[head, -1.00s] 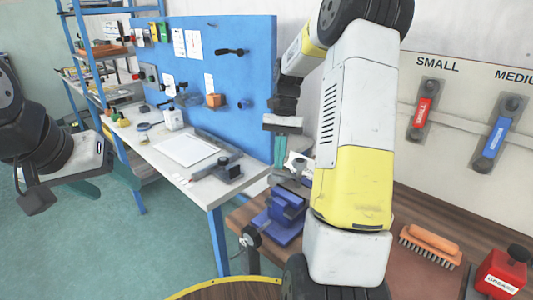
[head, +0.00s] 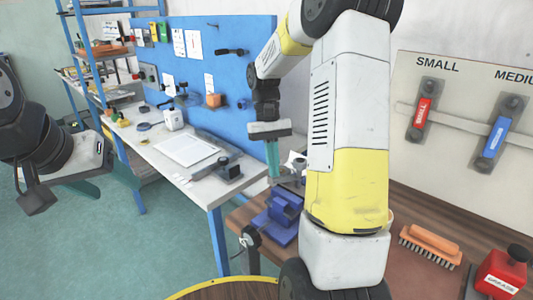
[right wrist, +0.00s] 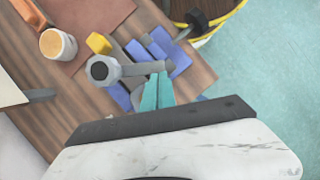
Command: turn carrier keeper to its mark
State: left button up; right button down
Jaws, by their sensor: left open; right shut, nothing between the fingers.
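A grey bar with a round, dark-centred head (right wrist: 103,70), which may be the carrier keeper, lies above a blue vise-like fixture (right wrist: 176,57) in the right wrist view. In the head view the blue fixture (head: 284,212) stands on the brown bench, and small grey and white parts behind it are partly hidden by my right arm. My right gripper (head: 273,176) points down with its teal fingers shut and empty, above and behind the fixture. In the right wrist view its fingertips (right wrist: 160,76) appear beside the bar's free end; contact cannot be told. My left gripper (head: 62,192) is open, far from the fixture.
An orange brush (head: 431,244) and a red grease container (head: 502,271) are on the bench to the right. A white cup (right wrist: 58,45) and a yellow block (right wrist: 98,43) lie near the bar. A white table (head: 205,195) with tools stands at left.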

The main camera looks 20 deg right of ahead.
jog(key=s+n, duration=0.1)
jog(key=s+n+h, duration=0.1)
jog(key=n, duration=0.1)
jog(key=shift+a, duration=0.4)
jog(key=shift+s+n+t+h, duration=0.15)
jog(key=shift+s+n+h, duration=0.25)
jog(key=shift+n, duration=0.4)
jog(key=shift+s+n+t+h, duration=0.15)
jog(key=shift+s+n+h, duration=0.25)
jog(key=shift+n, duration=0.4)
jog(key=v, duration=0.7)
jog(key=s+a+r+m+t+y, duration=0.2)
jog(key=s+r+m+t, duration=0.1)
jog(key=s+t, duration=0.2)
jog(key=s+a+r+m+t+y, duration=0.2)
jog(key=s+t, duration=0.3)
jog(key=s, duration=0.3)
jog(key=shift+s+r+m+y, duration=0.25)
jog(key=shift+r+m+y, duration=0.15)
jog(key=shift+r, duration=0.05)
